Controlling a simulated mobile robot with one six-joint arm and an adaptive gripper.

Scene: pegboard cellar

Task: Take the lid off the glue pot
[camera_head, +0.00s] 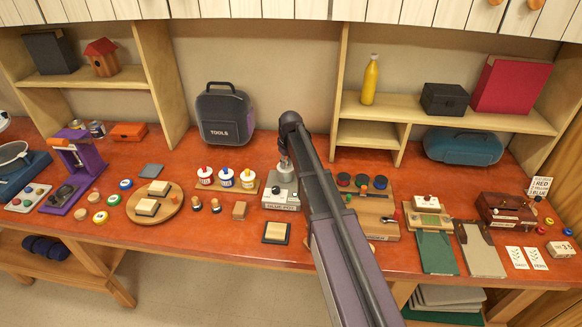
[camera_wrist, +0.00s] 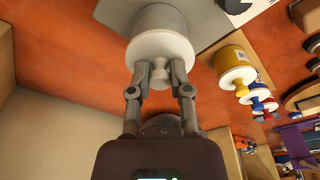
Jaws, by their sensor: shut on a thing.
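A grey pot (camera_wrist: 160,18) with a round white lid (camera_wrist: 150,47) fills the top of the wrist view; I take it to be the glue pot. My gripper (camera_wrist: 160,76) is shut on the pale knob (camera_wrist: 160,72) of this lid, one finger on each side. The lid sits against the pot's rim, and no gap shows. In the head view the pot stands on a pale grey unit (camera_head: 281,196) in the middle of the bench.
A wooden rack with dark discs (camera_head: 362,181) is close on the right. A black toolbox (camera_head: 224,114) stands behind on the left. Some bare bench shows at front left.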

